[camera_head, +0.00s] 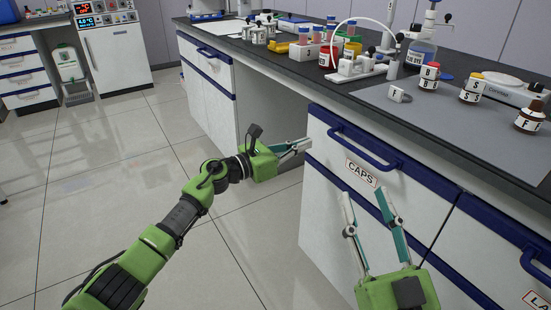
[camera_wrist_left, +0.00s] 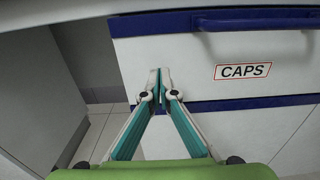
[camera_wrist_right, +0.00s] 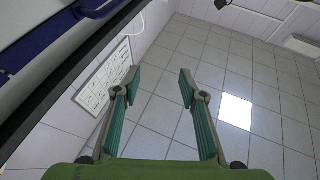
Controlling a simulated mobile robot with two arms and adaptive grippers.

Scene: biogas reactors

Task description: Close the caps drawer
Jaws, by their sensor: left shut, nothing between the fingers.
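The caps drawer (camera_head: 333,158) is a white front with blue edge strips under the right bench top. It has a blue bar handle (camera_head: 365,148) and a CAPS label (camera_head: 361,173). It looks flush or nearly so with the cabinet below; I see no clear gap. In the left wrist view the drawer front (camera_wrist_left: 165,52) fills the upper right. My left gripper (camera_head: 309,143) is shut and empty, its tips by the drawer's left end; whether they touch is unclear. They also show in the left wrist view (camera_wrist_left: 160,73). My right gripper (camera_head: 362,192) is open and empty, pointing up before the cabinet.
The dark bench top (camera_head: 290,68) above the drawer holds bottles, racks and a grey mat (camera_head: 430,110). An open knee space lies left of the drawer's cabinet. Another blue handle (camera_head: 535,262) is at the lower right. The tiled floor at left is clear.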

